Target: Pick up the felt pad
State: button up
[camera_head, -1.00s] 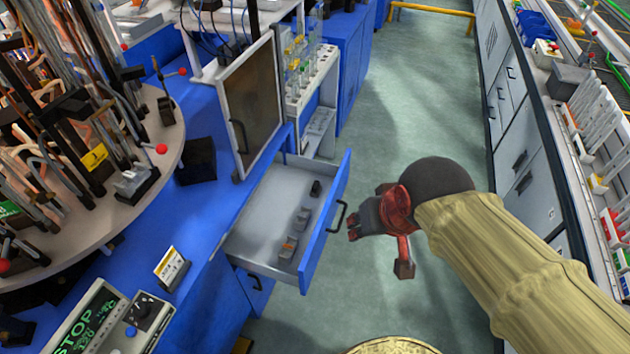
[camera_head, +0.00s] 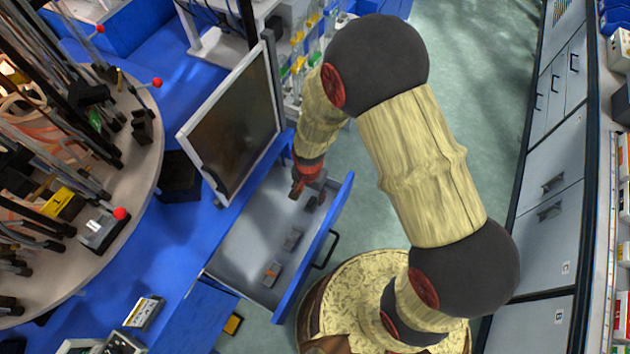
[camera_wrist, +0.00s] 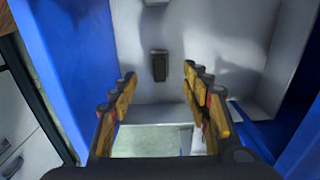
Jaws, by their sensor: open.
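My gripper (camera_head: 305,188) is open and empty, pointing down over the far end of the open drawer (camera_head: 232,250). In the wrist view its two fingers (camera_wrist: 159,76) stand apart. A small dark block (camera_wrist: 160,65), which may be the felt pad, lies on the pale drawer floor and shows in the gap between the fingers, touching neither. In the head view a dark piece (camera_head: 314,202) shows close beside the gripper.
The drawer's blue front (camera_head: 318,250) and its inner walls stand close around the gripper. A framed dark panel (camera_head: 235,125) rises on the blue bench just left of it. A round rack with many rods (camera_head: 120,190) stands further left.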

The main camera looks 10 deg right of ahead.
aim_at(311, 202)
notch_tip(311, 202, down, 4)
jog(key=shift+w+d+b, duration=0.1)
jog(key=shift+b, duration=0.45)
notch_tip(311, 202, down, 5)
jog(key=shift+w+r+b, duration=0.1)
jog(key=shift+r+b, duration=0.05)
jog(key=shift+b, duration=1)
jog(key=shift+c, duration=0.9)
jog(key=c, duration=1.1)
jog(key=shift+o, duration=0.2)
jog(key=shift+r, duration=0.1)
notch_tip(311, 202, up, 10)
jog(key=p, duration=0.3)
jog(key=shift+p, duration=0.35)
